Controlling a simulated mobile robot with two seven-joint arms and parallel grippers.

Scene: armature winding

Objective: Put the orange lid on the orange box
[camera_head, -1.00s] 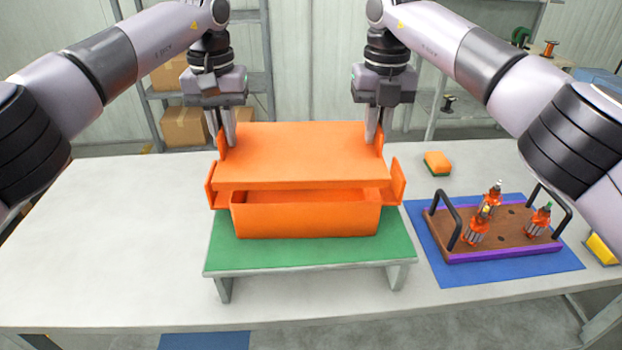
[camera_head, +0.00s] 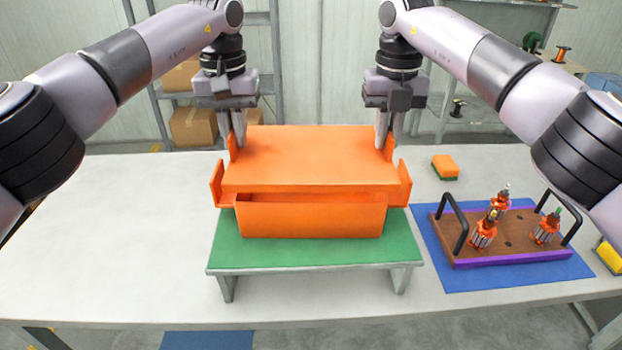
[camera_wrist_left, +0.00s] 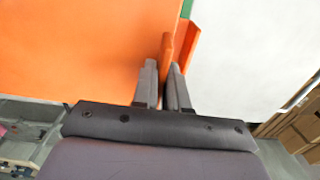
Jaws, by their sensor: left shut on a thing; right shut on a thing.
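The orange lid (camera_head: 310,158) is held level just above the orange box (camera_head: 312,218), with a narrow dark gap showing at the front. The box stands on a green-topped stand (camera_head: 312,258); its inside is mostly hidden by the lid. My left gripper (camera_head: 236,142) is shut on the lid's upright tab at the back left; the left wrist view shows its fingers (camera_wrist_left: 166,82) either side of the orange tab. My right gripper (camera_head: 387,143) is shut on the lid's tab at the back right. Orange side flaps show at the left and right ends.
A wooden tray (camera_head: 500,238) with black handles and several orange armatures stands on a blue mat (camera_head: 445,280) at the right. An orange and green sponge (camera_head: 446,168) lies behind it. The white table (camera_head: 110,240) is clear at the left.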

